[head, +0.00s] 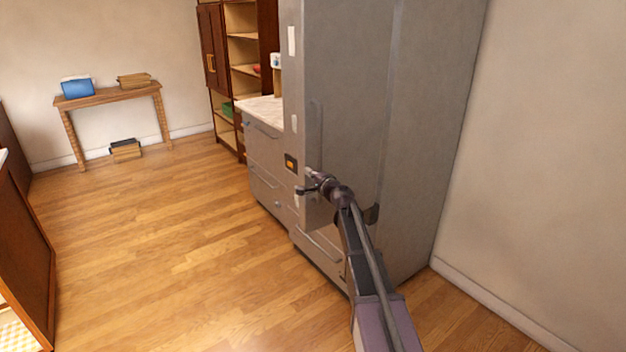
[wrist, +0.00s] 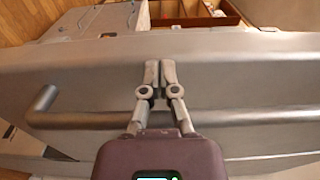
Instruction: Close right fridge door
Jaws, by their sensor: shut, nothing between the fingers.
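The grey fridge stands right of centre in the head view. Its right door (head: 350,100) carries a long vertical handle (head: 315,135); whether the door is fully shut or slightly ajar I cannot tell. My gripper (head: 308,182) is in front of the door's lower part, near the handle's lower end. In the wrist view my gripper (wrist: 153,66) is shut and empty, with its fingertips over the grey door face (wrist: 230,70). The handle bar (wrist: 70,118) runs across behind the fingers, which do not grip it. Whether the fingertips touch the door I cannot tell.
A fridge drawer with a handle (head: 318,243) is below the door. Counter drawers (head: 265,160) adjoin on the left, with wooden shelves (head: 243,55) beyond. A wooden table (head: 110,94) stands at the back left. The wood floor (head: 170,240) on the left is clear; a wall (head: 550,140) is right.

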